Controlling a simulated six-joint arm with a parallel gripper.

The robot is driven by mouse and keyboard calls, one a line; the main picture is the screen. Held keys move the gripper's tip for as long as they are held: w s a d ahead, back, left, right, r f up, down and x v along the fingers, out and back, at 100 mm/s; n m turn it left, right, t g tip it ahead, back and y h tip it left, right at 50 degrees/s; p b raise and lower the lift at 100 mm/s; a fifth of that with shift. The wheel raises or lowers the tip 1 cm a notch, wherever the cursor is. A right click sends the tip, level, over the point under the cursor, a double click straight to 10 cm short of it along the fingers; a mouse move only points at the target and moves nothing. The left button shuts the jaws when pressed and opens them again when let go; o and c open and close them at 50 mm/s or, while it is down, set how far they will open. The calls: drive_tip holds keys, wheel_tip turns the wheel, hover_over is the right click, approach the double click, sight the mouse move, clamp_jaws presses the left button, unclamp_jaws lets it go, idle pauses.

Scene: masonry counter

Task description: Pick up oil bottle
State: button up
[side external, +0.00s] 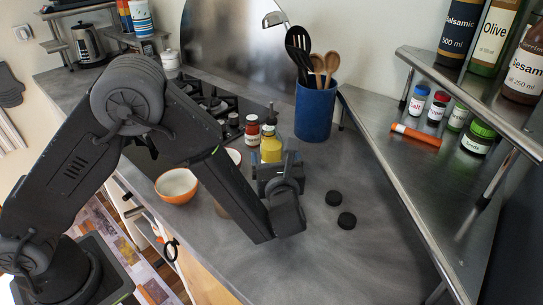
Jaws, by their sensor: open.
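A bottle with yellow contents (271,149) stands upright on the grey counter; its label is not readable, so I cannot tell whether it is the oil bottle. My gripper (277,163) is open, low over the counter at the near side of this bottle. The gripper hides the bottle's lower part, and I cannot tell whether they touch. A large bottle labelled "Olive" (494,38) with yellow-green contents stands on the upper metal shelf at the right, far from my gripper.
A blue utensil holder (315,110) is behind right. An orange bowl (177,186) sits left. Shelves (440,150) edge the right; the front counter is clear.

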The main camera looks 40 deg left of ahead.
sight(273, 155)
drive_tip(key=x, duration=0.5)
drive_tip(key=shift+s+f, duration=0.1)
drive_tip(key=shift+f, duration=0.1)
drive_tip(key=shift+c, duration=0.4)
drive_tip(key=c, duration=1.2)
